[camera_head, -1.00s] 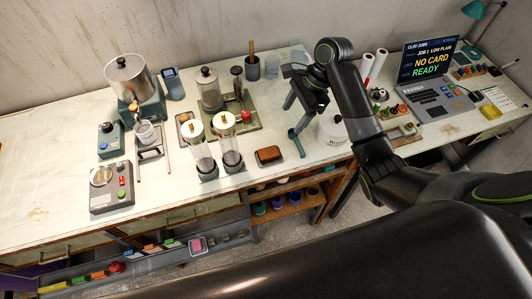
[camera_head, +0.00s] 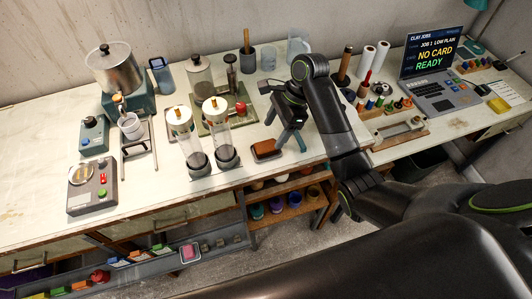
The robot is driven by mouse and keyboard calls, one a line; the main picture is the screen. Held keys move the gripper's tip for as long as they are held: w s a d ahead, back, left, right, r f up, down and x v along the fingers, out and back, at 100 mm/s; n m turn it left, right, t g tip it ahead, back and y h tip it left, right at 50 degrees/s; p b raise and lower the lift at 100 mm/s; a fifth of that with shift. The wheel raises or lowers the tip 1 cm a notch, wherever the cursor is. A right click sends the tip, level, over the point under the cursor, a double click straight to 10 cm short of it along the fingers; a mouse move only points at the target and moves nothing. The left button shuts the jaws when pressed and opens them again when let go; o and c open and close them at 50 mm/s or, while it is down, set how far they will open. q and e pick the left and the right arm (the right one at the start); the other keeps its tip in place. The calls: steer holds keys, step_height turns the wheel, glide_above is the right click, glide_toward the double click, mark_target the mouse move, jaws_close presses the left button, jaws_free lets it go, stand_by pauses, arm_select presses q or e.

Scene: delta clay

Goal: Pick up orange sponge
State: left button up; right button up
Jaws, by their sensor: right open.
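The orange-brown sponge (camera_head: 265,148) lies in a shallow dark holder near the front edge of the bench, right of the two clear cylinders in the head view. My right gripper (camera_head: 280,134) is open and empty. It hangs just above and to the right of the sponge, its fingers pointing down, with one fingertip close to the sponge's right side in the picture. I cannot tell whether it touches. My left gripper is not in view.
Two clear cylinders (camera_head: 191,140) stand left of the sponge. A pump stand with a red knob (camera_head: 240,107) is behind it. A laptop (camera_head: 432,85) and a tool rack (camera_head: 398,130) are to the right. The bench front left of the cylinders is partly free.

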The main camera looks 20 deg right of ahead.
mark_target(267, 146)
steer(key=shift+b+x, duration=0.75)
steer(key=shift+x, duration=0.55)
steer(key=shift+p+x, duration=0.45)
steer(key=shift+x, duration=1.3)
steer(key=shift+w+d, duration=0.1)
steer(key=shift+c, duration=0.4)
steer(key=c, duration=1)
